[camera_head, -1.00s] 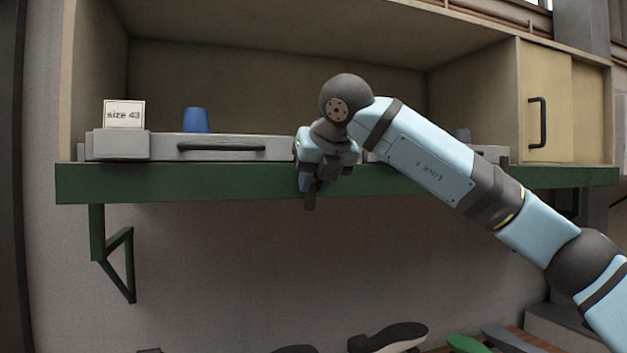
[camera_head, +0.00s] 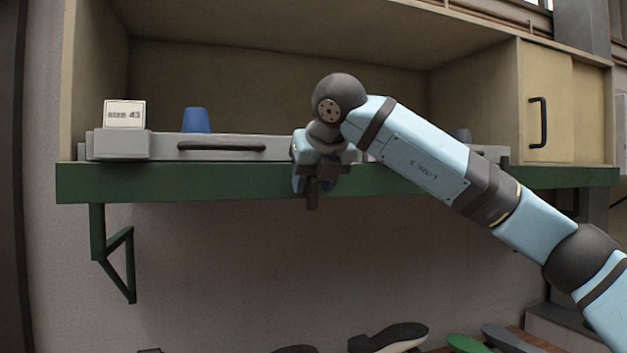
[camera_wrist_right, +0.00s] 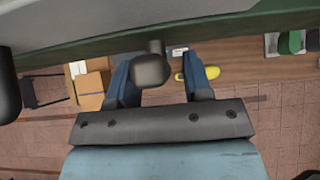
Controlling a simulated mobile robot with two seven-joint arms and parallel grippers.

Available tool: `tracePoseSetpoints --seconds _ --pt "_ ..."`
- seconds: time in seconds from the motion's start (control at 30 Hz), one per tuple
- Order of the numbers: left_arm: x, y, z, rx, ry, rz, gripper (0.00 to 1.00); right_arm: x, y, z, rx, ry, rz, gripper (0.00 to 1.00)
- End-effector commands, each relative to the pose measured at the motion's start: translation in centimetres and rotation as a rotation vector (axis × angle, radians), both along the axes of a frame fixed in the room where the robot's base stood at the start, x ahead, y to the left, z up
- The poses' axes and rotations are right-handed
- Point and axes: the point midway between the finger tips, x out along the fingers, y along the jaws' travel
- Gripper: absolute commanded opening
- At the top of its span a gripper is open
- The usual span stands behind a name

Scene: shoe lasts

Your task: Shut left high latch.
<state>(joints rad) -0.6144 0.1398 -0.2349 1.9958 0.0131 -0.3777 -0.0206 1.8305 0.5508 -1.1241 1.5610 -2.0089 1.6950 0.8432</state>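My right gripper (camera_head: 312,188) is at the front edge of the green shelf, near its middle. In the right wrist view my right gripper (camera_wrist_right: 161,80) has its two blue fingers spread apart. A dark rounded knob (camera_wrist_right: 152,68) on a short stem shows between them; I cannot tell whether either finger touches it. Whether this knob is the latch is not clear. A grey unit with a dark bar handle (camera_head: 221,147) lies on the shelf to the left of the gripper. My wrist and forearm hide the shelf's middle. My left gripper is not in view.
A cabinet door with a black handle (camera_head: 537,122) is at the right. Shoe lasts (camera_head: 389,337) lie below. The space under the shelf is open.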

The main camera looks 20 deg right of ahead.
Motion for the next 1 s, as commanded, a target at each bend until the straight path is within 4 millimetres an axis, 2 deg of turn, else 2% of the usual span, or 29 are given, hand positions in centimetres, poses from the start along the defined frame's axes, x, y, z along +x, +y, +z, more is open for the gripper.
tracePoseSetpoints --seconds 0.27,0.7,1.0 --pt "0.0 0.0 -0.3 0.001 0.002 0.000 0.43 -0.6 0.0 0.7 0.002 -0.002 -0.001 0.46" --pt "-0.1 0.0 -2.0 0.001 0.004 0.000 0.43 -7.1 -0.1 7.2 0.002 -0.004 0.000 0.46" --pt "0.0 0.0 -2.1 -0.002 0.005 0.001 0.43 -9.6 -0.1 9.6 0.001 -0.001 0.001 0.46"
